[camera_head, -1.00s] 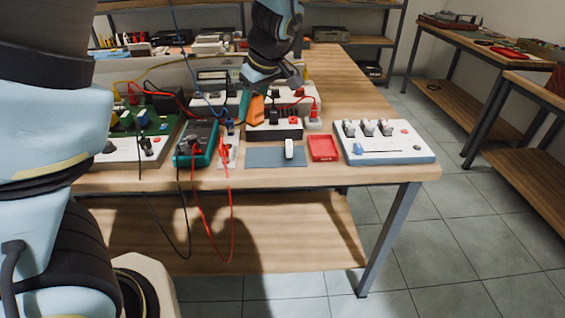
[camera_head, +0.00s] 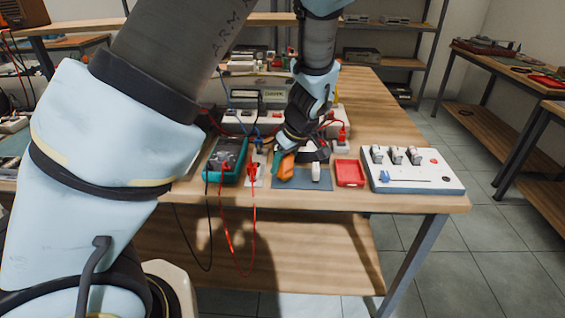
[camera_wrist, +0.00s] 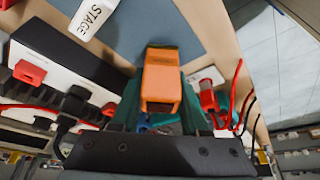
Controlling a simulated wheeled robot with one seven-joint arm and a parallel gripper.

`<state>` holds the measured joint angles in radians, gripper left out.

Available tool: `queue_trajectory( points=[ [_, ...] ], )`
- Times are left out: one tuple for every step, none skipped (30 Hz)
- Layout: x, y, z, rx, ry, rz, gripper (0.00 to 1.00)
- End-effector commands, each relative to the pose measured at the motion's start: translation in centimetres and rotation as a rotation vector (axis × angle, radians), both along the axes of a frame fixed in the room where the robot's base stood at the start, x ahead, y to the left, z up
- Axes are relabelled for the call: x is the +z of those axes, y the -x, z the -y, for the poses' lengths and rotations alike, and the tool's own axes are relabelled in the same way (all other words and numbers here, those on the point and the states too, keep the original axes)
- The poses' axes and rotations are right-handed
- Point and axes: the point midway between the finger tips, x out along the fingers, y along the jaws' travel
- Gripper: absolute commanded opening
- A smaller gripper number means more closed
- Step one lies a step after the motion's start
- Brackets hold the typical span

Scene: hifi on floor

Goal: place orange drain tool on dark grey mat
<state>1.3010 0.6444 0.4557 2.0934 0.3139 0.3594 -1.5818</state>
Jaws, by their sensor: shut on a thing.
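The orange drain tool (camera_head: 286,167) is held in my gripper (camera_head: 281,161), over the left part of the dark grey mat (camera_head: 301,185). In the wrist view the orange tool (camera_wrist: 161,75) sits between the teal fingers of my gripper (camera_wrist: 160,112), with the mat (camera_wrist: 140,28) beyond it. I cannot tell whether the tool touches the mat.
A red tray (camera_head: 350,173) and a white panel with knobs (camera_head: 415,171) are right of the mat. A teal multimeter (camera_head: 226,161) with red and black leads is to its left. A white-and-black power strip (camera_wrist: 70,55) and cables are close to my gripper.

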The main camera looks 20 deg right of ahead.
Motion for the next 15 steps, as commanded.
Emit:
queue_trajectory(
  points=[
    [-0.13, -0.01, 0.01, 0.000, 0.000, 0.000, 0.00],
    [-0.24, -0.02, 0.00, 0.000, 0.000, 0.000, 0.00],
    [-0.40, -0.01, 0.01, 0.000, 0.000, 0.000, 0.00],
    [-0.38, -0.02, 0.00, 0.000, 0.000, 0.000, 0.46],
    [-0.29, -0.03, 0.00, 0.000, 0.000, 0.000, 0.49],
    [-0.27, -0.02, 0.00, 0.000, 0.000, 0.000, 0.54],
    [-0.27, -0.02, 0.00, 0.000, 0.000, 0.000, 0.57],
    [-0.27, -0.02, 0.00, 0.000, 0.000, 0.000, 0.60],
    [-0.27, -0.02, 0.01, 0.000, 0.000, 0.000, 0.65],
    [-0.27, -0.02, 0.01, 0.000, 0.000, 0.000, 0.68],
    [-0.27, -0.02, 0.01, 0.000, 0.000, 0.000, 0.72],
    [-0.27, -0.02, 0.01, 0.000, 0.000, 0.000, 0.75],
    [-0.27, -0.02, 0.01, -0.001, 0.000, 0.000, 0.75],
    [-0.26, -0.01, 0.01, -0.001, 0.000, 0.000, 0.75],
    [-0.26, -0.01, 0.01, -0.001, 0.000, 0.000, 0.75]
  ],
)
